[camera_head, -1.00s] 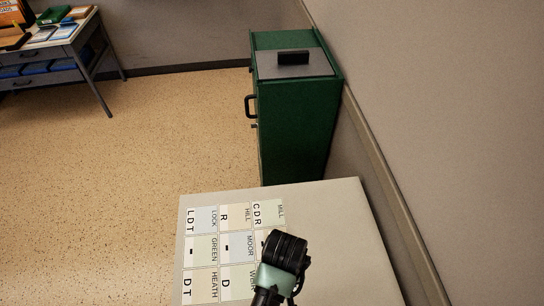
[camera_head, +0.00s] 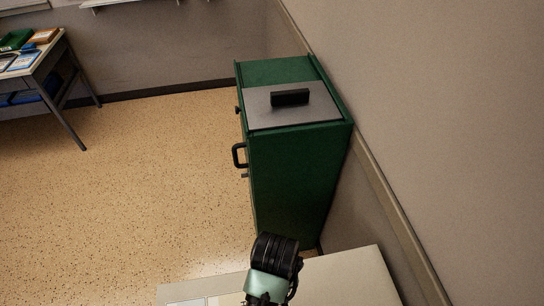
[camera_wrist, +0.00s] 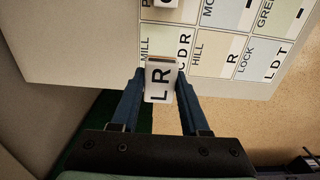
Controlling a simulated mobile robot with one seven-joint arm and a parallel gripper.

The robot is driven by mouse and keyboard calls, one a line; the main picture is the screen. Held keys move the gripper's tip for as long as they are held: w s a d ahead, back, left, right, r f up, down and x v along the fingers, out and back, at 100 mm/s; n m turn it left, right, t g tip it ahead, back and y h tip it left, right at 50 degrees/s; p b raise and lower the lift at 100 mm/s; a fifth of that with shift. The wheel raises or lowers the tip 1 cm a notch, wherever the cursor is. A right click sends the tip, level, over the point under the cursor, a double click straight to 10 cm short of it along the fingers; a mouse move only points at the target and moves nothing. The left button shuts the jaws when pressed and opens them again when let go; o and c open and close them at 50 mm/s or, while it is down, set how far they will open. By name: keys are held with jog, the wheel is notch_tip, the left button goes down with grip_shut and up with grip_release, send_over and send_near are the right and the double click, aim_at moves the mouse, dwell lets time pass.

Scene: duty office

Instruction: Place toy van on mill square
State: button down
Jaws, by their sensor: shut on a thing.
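My gripper (camera_wrist: 160,78) is shut on a small white-faced block (camera_wrist: 159,88) lettered L and R, seen between the blue fingers in the wrist view. I cannot tell from its shape whether this is the toy van. The mill square (camera_wrist: 165,39), marked MILL and C D R, lies at the board's edge just beyond the held block, which overlaps its near edge in the picture. I cannot tell the height between them. In the head view my dark wrist shows over the table's far part; the fingers and the held block are hidden.
The hill square (camera_wrist: 211,52) and lock square (camera_wrist: 256,62) lie beside it. Another small white piece (camera_wrist: 165,4) shows at the top edge. The pale tabletop (camera_head: 345,280) has bare room. A green cabinet (camera_head: 290,185) stands beyond it; a desk (camera_head: 50,60) is far left.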

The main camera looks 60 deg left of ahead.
notch_tip(320, 180, down, 4)
jog(key=shift+s+d+f, duration=0.15)
jog(key=shift+f, duration=2.4)
jog(key=shift+f, duration=0.15)
jog(key=shift+c, duration=2)
grip_release()
notch_tip(320, 180, up, 12)
jog(key=shift+r, duration=0.2)
